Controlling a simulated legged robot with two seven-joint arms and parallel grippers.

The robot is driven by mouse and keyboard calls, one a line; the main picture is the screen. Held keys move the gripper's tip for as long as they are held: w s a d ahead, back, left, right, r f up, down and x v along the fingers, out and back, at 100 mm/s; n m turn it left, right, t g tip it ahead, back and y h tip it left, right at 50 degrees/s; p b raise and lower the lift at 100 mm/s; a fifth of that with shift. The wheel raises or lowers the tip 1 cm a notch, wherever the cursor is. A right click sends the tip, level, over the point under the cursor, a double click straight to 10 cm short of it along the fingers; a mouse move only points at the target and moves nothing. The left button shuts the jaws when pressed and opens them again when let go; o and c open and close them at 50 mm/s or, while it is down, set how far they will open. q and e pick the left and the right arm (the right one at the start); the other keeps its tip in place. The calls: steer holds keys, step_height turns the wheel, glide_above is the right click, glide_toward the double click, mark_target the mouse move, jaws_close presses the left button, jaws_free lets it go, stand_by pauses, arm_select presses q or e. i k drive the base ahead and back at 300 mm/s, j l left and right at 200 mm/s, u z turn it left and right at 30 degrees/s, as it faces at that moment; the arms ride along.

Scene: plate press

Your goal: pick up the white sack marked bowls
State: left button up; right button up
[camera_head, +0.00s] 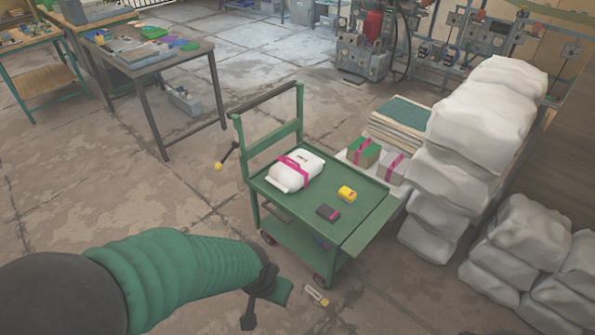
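A white sack (290,177) with a pink band lies on the top shelf of a green cart (313,211), towards its left side. It has a small mark near its upper end, too small to read. My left gripper (267,306) is at the end of the green-sleeved arm, low in the view, in front of and below the cart top. Its two fingers look spread apart, with nothing seen between them. It is well apart from the sack. My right gripper is not in view.
Large plain white sacks (485,115) are stacked at the right. Banded boxes (363,152) stand behind the cart. A small item (316,296) lies on the floor. Open floor lies left.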

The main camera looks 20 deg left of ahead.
mark_target(291, 172)
steer(key=i+j, duration=0.3)
steer(key=j, duration=0.2)
steer(key=i+j, duration=0.25)
steer(key=j, duration=0.25)
steer(key=i+j+z, duration=0.1)
steer(key=i+j, duration=0.2)
steer(key=j, duration=0.2)
steer(key=i+j, duration=0.25)
steer(key=j, duration=0.25)
steer(key=i+j, duration=0.25)
steer(key=j, duration=0.3)
steer(key=i+j, duration=0.25)
steer(key=j, duration=0.25)
steer(key=i+j+z, duration=0.1)
steer(key=i+j, duration=0.2)
steer(key=j, duration=0.2)
steer(key=i+j, duration=0.25)
steer(key=j, duration=0.3)
